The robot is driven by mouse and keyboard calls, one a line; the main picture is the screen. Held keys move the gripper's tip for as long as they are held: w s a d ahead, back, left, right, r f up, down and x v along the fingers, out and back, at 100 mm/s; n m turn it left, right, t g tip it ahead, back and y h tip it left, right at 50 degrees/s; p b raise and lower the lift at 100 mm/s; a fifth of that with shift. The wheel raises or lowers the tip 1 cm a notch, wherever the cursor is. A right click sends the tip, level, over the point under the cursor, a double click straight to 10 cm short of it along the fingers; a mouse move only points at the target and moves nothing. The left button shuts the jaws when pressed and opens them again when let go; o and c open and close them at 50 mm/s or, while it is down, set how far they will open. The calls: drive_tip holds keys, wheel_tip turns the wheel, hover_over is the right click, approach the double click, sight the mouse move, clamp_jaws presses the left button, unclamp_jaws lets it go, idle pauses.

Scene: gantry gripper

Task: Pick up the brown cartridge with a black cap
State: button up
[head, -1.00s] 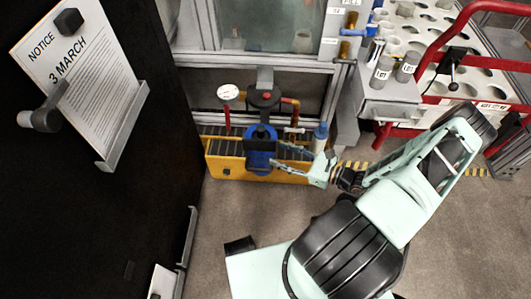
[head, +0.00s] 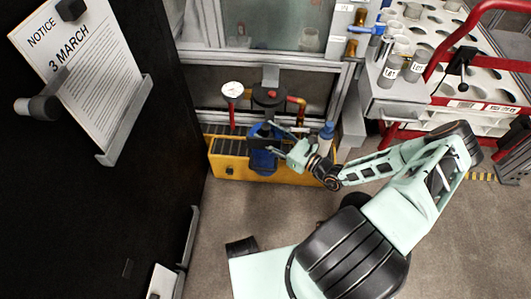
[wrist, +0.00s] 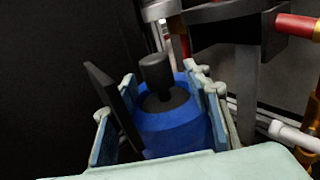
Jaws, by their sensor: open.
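I see no clearly brown cartridge with a black cap; two small amber-brown pieces (head: 352,47) on the frame at the top are too small to identify. My gripper (head: 272,139) is at the blue canister (head: 263,161) by the yellow bin. In the wrist view, the open fingers (wrist: 160,118) stand on either side of this blue canister (wrist: 172,132), which has a black top and knob (wrist: 156,70). I cannot tell whether either finger touches it. The canister's lower part is hidden by my gripper.
Red and brass piping (wrist: 300,27) and a dial gauge (head: 232,89) stand close behind the canister. A yellow grated bin (head: 228,166) is below. A black panel with a notice (head: 85,80) is left, and a white rack (head: 480,60) is right. The floor in front is open.

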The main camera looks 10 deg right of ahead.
drive_tip(key=shift+w+a, duration=0.35)
drive_tip(key=shift+w, duration=0.05)
clamp_jaws()
